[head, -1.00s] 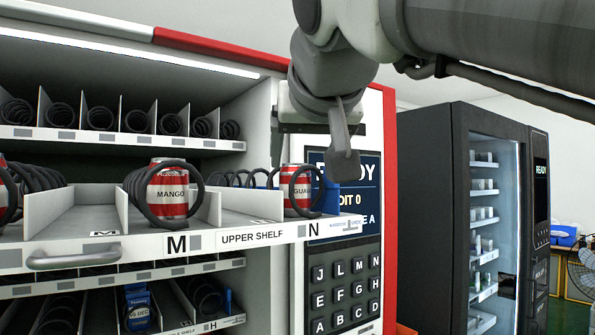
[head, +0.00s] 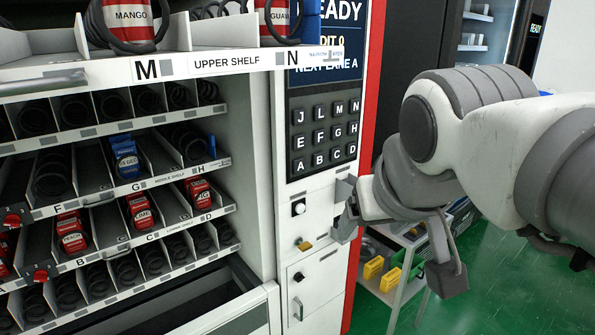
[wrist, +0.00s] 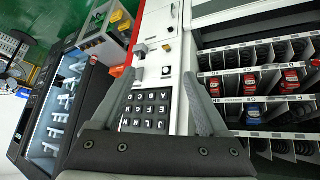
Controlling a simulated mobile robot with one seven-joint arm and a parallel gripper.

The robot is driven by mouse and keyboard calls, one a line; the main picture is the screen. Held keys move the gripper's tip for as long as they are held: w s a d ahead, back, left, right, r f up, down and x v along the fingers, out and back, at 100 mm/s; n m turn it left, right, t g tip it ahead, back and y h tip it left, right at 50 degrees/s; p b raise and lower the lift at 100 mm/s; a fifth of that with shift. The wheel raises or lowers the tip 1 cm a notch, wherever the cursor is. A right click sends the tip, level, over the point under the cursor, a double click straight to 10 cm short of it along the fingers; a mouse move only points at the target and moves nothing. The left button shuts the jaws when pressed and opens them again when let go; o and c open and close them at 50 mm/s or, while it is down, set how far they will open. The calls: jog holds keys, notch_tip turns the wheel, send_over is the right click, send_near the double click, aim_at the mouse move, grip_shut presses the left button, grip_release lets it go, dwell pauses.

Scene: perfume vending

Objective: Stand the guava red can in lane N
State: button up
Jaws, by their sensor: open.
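The red guava can (head: 278,17) stands in lane N on the pulled-out upper shelf, inside a dark coil, with its top cut off by the picture edge in the head view. The lane N label (head: 292,56) is on the shelf's front edge below it. My gripper (head: 345,208) is beside the machine's front panel, below and to the right of the can. It is open and empty. In the wrist view its two fingers (wrist: 203,108) stand apart with the keypad between them. The guava can is not seen in the wrist view.
A red mango can (head: 130,14) stands in lane M. The upper shelf (head: 225,62) juts out. Lower shelves hold several red cans and a blue pack (head: 125,158). A small table (head: 398,275) with yellow items stands at right, by green floor.

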jog(key=s+d+f+g, duration=0.2)
jog(key=s+f, duration=0.4)
jog(key=f, duration=0.5)
jog(key=shift+s+m, duration=0.15)
jog(key=shift+m, duration=0.15)
jog(key=c, duration=0.4)
jog(key=shift+a, duration=0.1)
jog(key=shift+c, duration=0.2)
